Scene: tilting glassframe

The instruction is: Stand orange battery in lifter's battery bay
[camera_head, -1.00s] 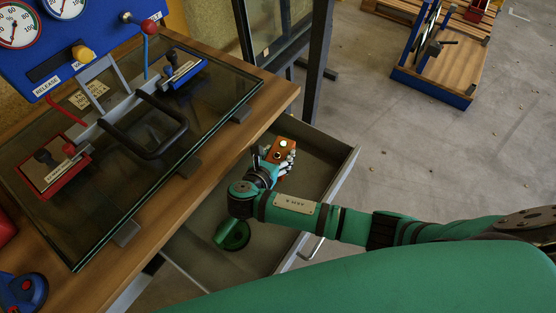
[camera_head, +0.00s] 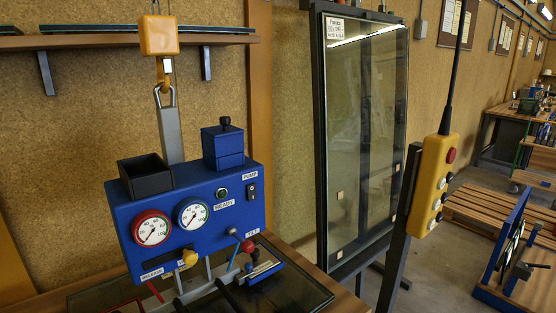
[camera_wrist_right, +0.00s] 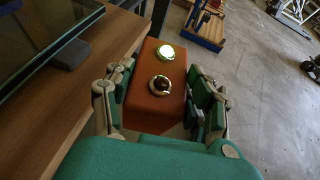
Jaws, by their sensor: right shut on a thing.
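The orange battery (camera_wrist_right: 150,108) is in the right wrist view, a box with a bright round terminal and a dark ringed one on its face. My right gripper (camera_wrist_right: 160,78) is shut on it, fingers along both sides, beside the wooden bench edge. The head view shows the lifter's blue control unit (camera_head: 180,250) with two gauges. On its top left is a black open-topped box (camera_head: 146,175), which looks like the battery bay; its inside is too dark to read. On its top right is a blue block with a black knob (camera_head: 223,147). Neither gripper is in the head view.
A yellow pendant (camera_head: 432,185) hangs right of the unit, and a yellow hook block (camera_head: 159,36) hangs above it. A tall glass frame (camera_head: 362,130) stands behind. The glass on the bench (camera_wrist_right: 45,30) lies left of my right gripper. Open floor (camera_wrist_right: 270,100) is to the right.

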